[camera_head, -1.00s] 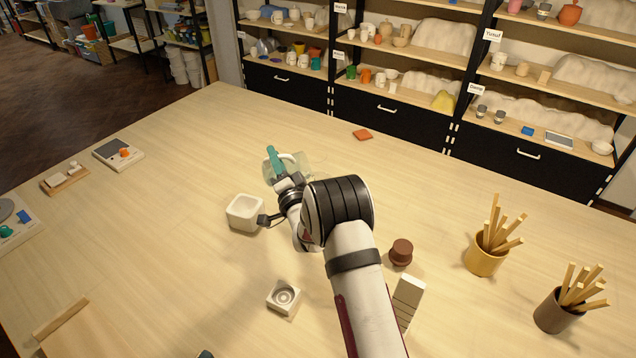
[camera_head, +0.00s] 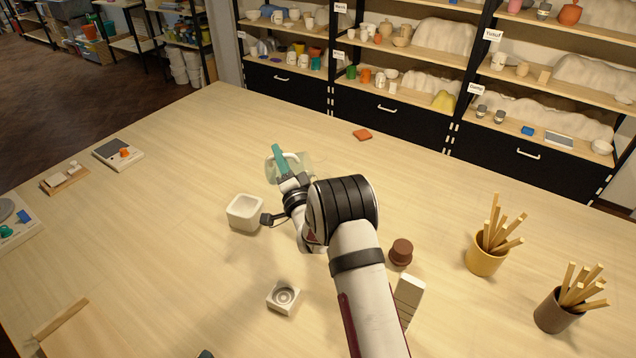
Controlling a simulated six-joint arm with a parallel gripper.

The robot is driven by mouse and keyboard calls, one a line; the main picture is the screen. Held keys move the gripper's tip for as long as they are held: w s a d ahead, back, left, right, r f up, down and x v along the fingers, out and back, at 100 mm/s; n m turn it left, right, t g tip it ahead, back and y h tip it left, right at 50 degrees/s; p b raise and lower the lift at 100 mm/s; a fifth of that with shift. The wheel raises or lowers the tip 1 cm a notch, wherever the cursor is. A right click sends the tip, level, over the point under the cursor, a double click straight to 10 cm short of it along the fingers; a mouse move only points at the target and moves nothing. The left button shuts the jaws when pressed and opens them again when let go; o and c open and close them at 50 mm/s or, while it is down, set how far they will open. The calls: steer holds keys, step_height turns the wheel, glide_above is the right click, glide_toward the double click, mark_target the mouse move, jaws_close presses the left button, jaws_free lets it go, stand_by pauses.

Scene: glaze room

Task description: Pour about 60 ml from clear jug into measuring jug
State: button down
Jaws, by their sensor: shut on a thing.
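A clear jug (camera_head: 303,162) with a pale curved handle is near the middle of the table, at the end of my arm. My gripper (camera_head: 285,172) is shut on the clear jug, by its handle side as far as I can see. A teal strip shows at the grip. The jug's see-through walls blend with the wood, so its tilt and any liquid in it cannot be made out. I cannot pick out a separate measuring jug; my wrist and arm hide part of the table there.
A white square pot (camera_head: 245,214) stands close left of my wrist. A small white block with a round recess (camera_head: 284,298) lies nearer. A brown stopper-like piece (camera_head: 401,252) and two stick-filled cups (camera_head: 487,262) (camera_head: 556,313) are right.

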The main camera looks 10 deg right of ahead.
mark_target(266, 175)
steer(key=shift+s+d+r+m, duration=0.2)
steer(key=shift+d+m, duration=0.1)
steer(key=a+f+n, duration=0.1)
steer(key=w+a+f+n+g, duration=0.1)
steer(key=n, duration=0.1)
steer(key=a+f+n+g, duration=0.1)
steer(key=shift+w+a+f+n, duration=0.2)
steer(key=shift+a+n, duration=0.1)
steer(key=shift+a, duration=0.05)
steer(key=shift+w+a+n+g, duration=0.2)
steer(key=shift+a+n+g, duration=0.1)
steer(key=shift+n, duration=0.4)
stand_by(1.1)
steer(key=a+f+n, duration=0.1)
steer(key=w+a+f+n+g+h, duration=0.1)
steer(key=a+f, duration=0.1)
steer(key=w+a+f+n+g+h, duration=0.1)
steer(key=n, duration=0.1)
steer(key=shift+w+a+f, duration=0.1)
steer(key=shift+a+f, duration=0.05)
steer(key=shift+f, duration=0.25)
steer(key=shift+w+a+f+n+g+h, duration=0.2)
steer(key=shift+w+a+n+g+h, duration=0.15)
steer(key=shift+a+n, duration=0.25)
steer(key=shift+w+a+f+n+g+h, duration=0.2)
steer(key=shift+a+n+g+h, duration=0.25)
steer(key=shift+a+n, duration=0.15)
